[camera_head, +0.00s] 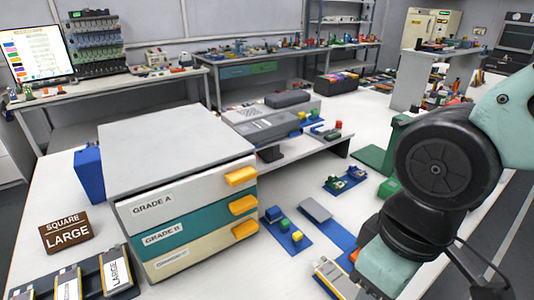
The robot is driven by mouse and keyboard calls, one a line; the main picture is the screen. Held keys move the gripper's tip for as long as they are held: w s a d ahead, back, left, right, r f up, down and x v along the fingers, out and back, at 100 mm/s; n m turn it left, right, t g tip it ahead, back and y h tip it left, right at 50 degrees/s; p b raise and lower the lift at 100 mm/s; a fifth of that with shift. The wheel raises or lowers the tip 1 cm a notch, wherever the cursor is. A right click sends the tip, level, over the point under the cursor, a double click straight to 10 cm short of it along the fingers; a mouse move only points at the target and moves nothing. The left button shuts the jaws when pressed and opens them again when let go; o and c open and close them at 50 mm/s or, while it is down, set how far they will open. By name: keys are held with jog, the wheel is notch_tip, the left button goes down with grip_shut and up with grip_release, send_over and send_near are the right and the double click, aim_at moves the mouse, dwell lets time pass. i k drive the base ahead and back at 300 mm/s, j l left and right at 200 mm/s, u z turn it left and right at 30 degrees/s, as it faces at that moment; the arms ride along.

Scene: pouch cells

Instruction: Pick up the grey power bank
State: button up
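A flat grey slab (316,209), which looks like the grey power bank, lies on a blue mat on the white table, right of the drawer cabinet. My arm comes in from the right and passes close to the slab's right side. My gripper is not in view, and I cannot tell whether it is open or shut. Another grey block (287,99) lies on top of a grey device further back.
A drawer cabinet (185,150) with orange handles stands left of the slab. Small coloured blocks (284,225) sit on a blue mat beside the slab. A brown "SQUARE LARGE" sign (66,231) and labelled cells (116,270) are at the front left. A green mat (374,159) lies behind.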

aim_at(269, 129)
jog(key=i+l+u, duration=0.2)
jog(key=l+u, duration=0.15)
jog(key=l, duration=0.2)
jog(key=i+l+u, duration=0.1)
jog(key=l+u, duration=0.3)
jog(key=l, duration=0.2)
jog(key=l+u, duration=0.35)
jog(key=l, duration=0.25)
